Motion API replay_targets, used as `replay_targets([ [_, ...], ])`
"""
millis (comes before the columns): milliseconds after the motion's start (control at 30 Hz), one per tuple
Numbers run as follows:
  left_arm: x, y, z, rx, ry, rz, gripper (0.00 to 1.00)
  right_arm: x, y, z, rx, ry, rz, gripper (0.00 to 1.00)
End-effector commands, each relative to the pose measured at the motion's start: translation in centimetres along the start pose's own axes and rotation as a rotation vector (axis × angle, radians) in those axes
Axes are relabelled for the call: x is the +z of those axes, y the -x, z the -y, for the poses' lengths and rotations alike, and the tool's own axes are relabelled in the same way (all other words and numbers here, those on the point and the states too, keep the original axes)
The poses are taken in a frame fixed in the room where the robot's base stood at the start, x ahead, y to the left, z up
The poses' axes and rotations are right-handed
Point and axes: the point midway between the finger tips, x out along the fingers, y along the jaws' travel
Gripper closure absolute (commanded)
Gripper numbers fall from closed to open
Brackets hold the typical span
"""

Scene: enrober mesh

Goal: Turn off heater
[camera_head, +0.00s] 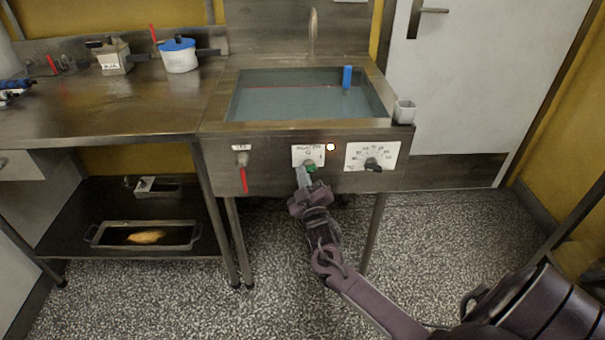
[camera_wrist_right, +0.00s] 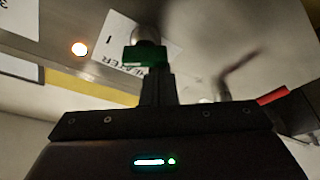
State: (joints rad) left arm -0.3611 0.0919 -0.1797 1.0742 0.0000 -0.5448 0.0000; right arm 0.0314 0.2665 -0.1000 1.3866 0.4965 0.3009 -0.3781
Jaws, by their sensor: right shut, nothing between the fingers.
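The heater switch has a green piece (camera_head: 311,168) below a white label on the front panel of the steel water bath. In the right wrist view the green piece (camera_wrist_right: 146,57) sits on a round metal knob, beside a label (camera_wrist_right: 115,62) reading HEATER. The round indicator light (camera_head: 330,147) beside it glows orange-white; it also shows in the right wrist view (camera_wrist_right: 79,48). My right gripper (camera_head: 302,178) is shut and empty, with its fingertips right at the green piece. I cannot tell if they touch. My left gripper is not in view.
A dial with a black knob (camera_head: 373,165) is to the right on the panel, and a red-handled valve (camera_head: 243,178) is to the left. A blue object (camera_head: 347,77) stands in the bath. A grey cup (camera_head: 404,111) hangs at its right corner. The speckled floor in front is clear.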

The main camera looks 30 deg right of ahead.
Motion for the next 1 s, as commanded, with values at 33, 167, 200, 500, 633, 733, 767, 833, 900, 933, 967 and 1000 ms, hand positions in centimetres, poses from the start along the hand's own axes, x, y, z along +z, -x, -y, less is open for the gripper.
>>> replay_targets([
  [33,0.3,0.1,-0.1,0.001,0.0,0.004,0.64,0.0,0.0,-0.1,-0.007,0.016,0.002,1.0],
  [167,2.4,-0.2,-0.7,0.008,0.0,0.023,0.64,0.0,0.0,-0.1,-0.026,0.071,0.002,1.0],
  [200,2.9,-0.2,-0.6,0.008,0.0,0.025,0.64,0.1,0.0,-0.1,-0.034,0.092,0.002,1.0],
  [500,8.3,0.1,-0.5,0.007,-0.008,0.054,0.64,0.3,0.1,0.0,-0.119,0.332,0.004,1.0],
  [633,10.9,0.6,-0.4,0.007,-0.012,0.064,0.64,0.5,0.2,0.1,-0.159,0.449,0.002,1.0],
  [733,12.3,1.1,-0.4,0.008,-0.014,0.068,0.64,0.7,0.2,0.2,-0.188,0.534,0.003,1.0],
  [767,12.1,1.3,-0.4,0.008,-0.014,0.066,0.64,0.7,0.2,0.2,-0.197,0.559,0.002,1.0],
  [833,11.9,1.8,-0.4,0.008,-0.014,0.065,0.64,0.8,0.2,0.2,-0.216,0.614,0.001,1.0],
  [900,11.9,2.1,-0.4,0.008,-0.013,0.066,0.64,0.9,0.3,0.3,-0.234,0.664,0.001,1.0],
  [933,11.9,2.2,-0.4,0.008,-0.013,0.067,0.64,1.0,0.3,0.4,-0.241,0.684,0.001,1.0],
  [967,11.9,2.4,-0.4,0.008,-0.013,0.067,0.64,1.1,0.4,0.4,-0.247,0.704,0.0,1.0],
  [1000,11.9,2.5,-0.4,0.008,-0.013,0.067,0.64,1.1,0.4,0.4,-0.256,0.728,0.0,1.0],
])
